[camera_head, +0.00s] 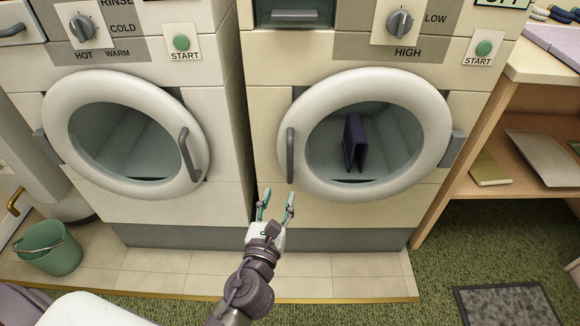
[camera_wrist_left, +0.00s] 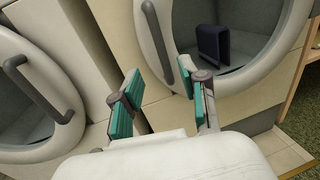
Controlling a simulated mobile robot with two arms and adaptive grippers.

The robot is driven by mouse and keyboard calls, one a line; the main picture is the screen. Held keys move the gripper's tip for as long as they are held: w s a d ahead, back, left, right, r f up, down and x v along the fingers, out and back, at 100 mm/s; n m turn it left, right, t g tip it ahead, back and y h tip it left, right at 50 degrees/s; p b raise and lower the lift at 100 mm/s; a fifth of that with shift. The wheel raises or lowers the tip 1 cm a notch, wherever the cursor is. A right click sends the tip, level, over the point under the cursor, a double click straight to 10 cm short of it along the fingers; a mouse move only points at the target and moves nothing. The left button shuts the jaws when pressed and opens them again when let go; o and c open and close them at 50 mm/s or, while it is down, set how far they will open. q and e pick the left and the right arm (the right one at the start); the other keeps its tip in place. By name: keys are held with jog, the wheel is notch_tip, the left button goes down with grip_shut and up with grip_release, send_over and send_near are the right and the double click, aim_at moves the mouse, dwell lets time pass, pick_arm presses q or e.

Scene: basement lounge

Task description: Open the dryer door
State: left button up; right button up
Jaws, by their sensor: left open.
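The dryer (camera_head: 262,130) is the cream machine on the right, with LOW and HIGH marks. Its round white-rimmed door (camera_head: 425,100) looks shut, with a grey vertical handle (camera_head: 290,155) on the left of the rim and a hinge on the right. A dark folded item (camera_head: 355,143) shows through the glass. My left gripper (camera_head: 277,196) is open and empty, just below the handle in the head view. In the left wrist view, the handle (camera_wrist_left: 156,40) shows beyond and between the open fingers (camera_wrist_left: 163,98), apparently not touching them. My right gripper is out of view.
A washer (camera_head: 225,110) with a similar door and handle (camera_head: 188,155) stands close on the left. A green bucket (camera_head: 50,252) is at the lower left. A wooden shelf (camera_head: 465,180) adjoins the dryer's right side. The tiled strip and green carpet in front are mostly clear.

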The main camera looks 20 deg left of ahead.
aim_at(289, 163)
pick_arm(q)
jog(key=w, duration=0.4)
jog(key=w+a, duration=0.1)
jog(key=w, duration=0.8)
jog(key=shift+a+b, duration=0.2)
jog(key=shift+b, duration=0.2)
grip_shut()
